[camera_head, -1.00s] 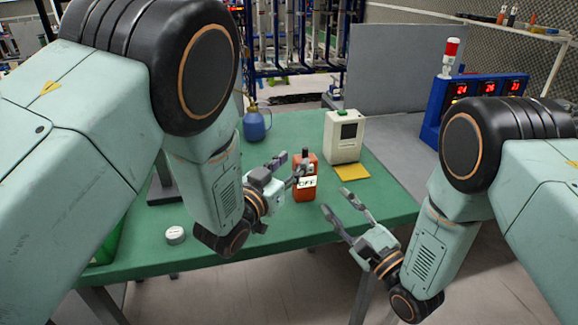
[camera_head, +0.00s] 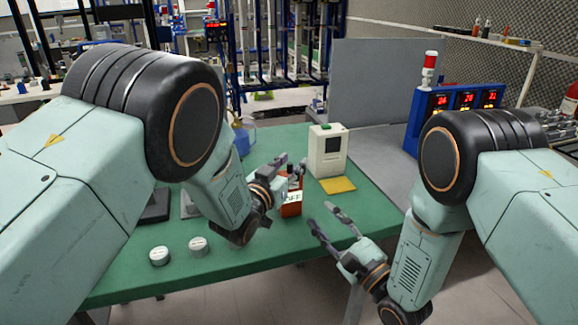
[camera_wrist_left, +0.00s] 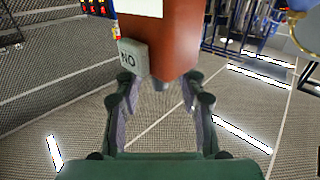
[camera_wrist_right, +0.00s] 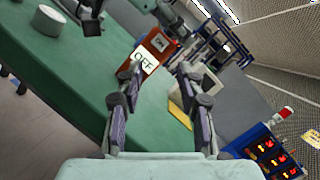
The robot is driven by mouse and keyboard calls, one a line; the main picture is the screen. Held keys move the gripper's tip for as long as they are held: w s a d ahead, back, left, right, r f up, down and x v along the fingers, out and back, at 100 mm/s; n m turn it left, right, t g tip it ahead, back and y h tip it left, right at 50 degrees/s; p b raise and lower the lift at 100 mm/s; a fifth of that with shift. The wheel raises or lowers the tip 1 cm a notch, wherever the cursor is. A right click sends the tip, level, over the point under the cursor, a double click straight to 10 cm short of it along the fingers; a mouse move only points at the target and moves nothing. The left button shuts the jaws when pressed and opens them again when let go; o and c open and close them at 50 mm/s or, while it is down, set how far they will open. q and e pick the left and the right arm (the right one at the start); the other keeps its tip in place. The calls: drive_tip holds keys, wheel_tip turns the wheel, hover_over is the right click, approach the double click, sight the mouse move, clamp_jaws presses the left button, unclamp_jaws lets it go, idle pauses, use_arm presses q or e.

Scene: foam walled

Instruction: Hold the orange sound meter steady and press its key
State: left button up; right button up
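The orange sound meter (camera_head: 291,207) stands on the green table near its front edge, with a white label reading OFF facing the right gripper. My left gripper (camera_head: 289,170) is open at the meter's top and covers part of it. In the left wrist view the meter (camera_wrist_left: 178,40) reaches in between the spread fingers, with gaps on both sides, and a grey block (camera_wrist_left: 132,58) with upside-down ON lettering sits on its side. In the right wrist view the meter (camera_wrist_right: 158,42) is beyond the fingertips.
A beige box with a dark screen (camera_head: 327,152) and a yellow pad (camera_head: 338,185) stand behind the meter. Two white round pieces (camera_head: 160,256) lie front left. A blue jug (camera_head: 241,140) is partly hidden by my left arm. A blue display unit (camera_head: 450,108) stands at right.

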use_arm(q)
clamp_jaws()
use_arm(e)
drive_tip(key=shift+c, duration=0.4)
clamp_jaws()
idle(1.4)
